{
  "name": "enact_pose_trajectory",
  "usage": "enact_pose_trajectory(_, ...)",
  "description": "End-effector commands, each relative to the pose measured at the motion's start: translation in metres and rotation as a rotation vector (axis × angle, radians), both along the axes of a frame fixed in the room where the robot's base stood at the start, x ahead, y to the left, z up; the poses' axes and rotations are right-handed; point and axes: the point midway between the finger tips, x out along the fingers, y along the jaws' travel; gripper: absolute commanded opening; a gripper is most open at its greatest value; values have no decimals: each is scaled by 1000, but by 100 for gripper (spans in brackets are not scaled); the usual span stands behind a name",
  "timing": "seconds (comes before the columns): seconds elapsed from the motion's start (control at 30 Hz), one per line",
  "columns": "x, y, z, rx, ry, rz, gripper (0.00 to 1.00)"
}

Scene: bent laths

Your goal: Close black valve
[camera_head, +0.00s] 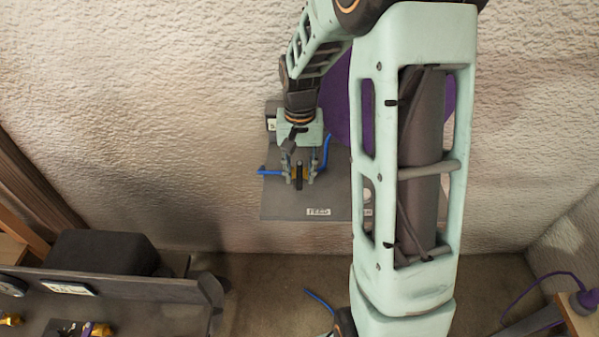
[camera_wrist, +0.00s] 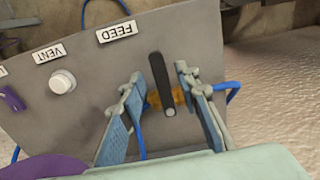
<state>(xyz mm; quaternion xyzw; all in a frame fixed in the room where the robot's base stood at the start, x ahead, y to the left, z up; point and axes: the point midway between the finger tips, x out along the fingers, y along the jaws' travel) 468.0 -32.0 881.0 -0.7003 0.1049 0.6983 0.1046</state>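The black valve's lever handle (camera_wrist: 160,78) stands out from a grey panel in the wrist view, below the FEED label (camera_wrist: 117,32). A brass-coloured body (camera_wrist: 178,97) shows behind it, with blue tubing at its sides. In the head view the black handle (camera_head: 299,176) is a small dark bar in front of the panel (camera_head: 285,208). My gripper (camera_head: 299,179) is open, with one finger on each side of the handle. In the wrist view the fingers of my gripper (camera_wrist: 160,76) show gaps on both sides of the handle. Contact is not visible.
A white knob (camera_wrist: 62,82) by the VENT label (camera_wrist: 49,54) and a purple handle (camera_wrist: 10,98) sit left on the panel in the wrist view. A purple round thing (camera_head: 340,105) is partly behind my arm. A dark bench (camera_head: 165,292) stands lower left.

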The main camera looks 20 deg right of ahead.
Motion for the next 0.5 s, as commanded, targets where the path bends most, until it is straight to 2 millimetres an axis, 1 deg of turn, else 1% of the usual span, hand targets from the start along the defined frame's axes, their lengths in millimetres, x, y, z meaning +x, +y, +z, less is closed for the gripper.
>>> enact_pose_trajectory(0.27,0,0,1,1,2,-1,30)
enact_pose_trajectory(0.37,0,0,10,0,0,-1,30)
enact_pose_trajectory(0.47,1,0,27,0,-4,-1,30)
enact_pose_trajectory(0.5,1,0,36,0,-4,-1,30)
